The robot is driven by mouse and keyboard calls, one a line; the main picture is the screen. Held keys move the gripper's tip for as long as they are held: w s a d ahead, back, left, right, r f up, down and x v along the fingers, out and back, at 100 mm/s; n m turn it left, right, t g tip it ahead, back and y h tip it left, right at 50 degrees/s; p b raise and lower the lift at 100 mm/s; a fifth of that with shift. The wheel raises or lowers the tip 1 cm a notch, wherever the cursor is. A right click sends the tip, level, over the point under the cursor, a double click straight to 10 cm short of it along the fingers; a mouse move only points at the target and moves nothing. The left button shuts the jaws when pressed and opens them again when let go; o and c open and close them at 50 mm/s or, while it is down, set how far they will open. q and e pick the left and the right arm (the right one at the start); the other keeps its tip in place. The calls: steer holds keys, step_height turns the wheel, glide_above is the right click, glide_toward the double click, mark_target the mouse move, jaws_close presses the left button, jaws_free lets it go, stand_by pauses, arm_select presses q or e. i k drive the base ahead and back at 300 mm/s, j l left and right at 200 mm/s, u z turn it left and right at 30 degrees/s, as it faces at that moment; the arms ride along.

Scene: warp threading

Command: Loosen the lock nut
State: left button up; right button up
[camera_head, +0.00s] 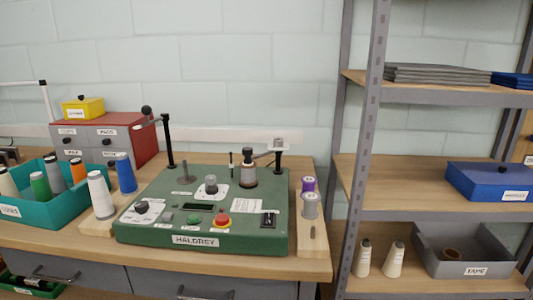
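A green machine (175,237) labelled "HALDREY" stands on the wooden workbench. At its back right a grey and dark cylinder (248,175) stands upright with a black top. A thin arm runs from near it to a black post (278,160) with a pale cap (278,143). A grey knob (211,185) sits on a white plate in the middle, and a dark knob (141,207) at the front left. I cannot tell which of these parts is the lock nut. Neither of my grippers is in view.
A teal bin (62,218) of thread cones stands left of the machine, with white (100,195) and blue (126,173) cones beside it. Purple (308,184) and grey (310,207) spools stand to its right. A tall black post (169,140) rises behind. Shelving (365,130) bounds the right.

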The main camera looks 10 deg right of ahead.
mark_target(278, 142)
steer(key=i+l, duration=0.15)
steer(key=l, duration=0.3)
steer(key=i+l, duration=0.15)
steer(key=l, duration=0.25)
steer(key=i+l+u, duration=0.1)
steer(key=l, duration=0.35)
steer(key=i+l, duration=0.15)
steer(key=l, duration=0.3)
steer(key=i+l+u, duration=0.1)
steer(key=l, duration=0.3)
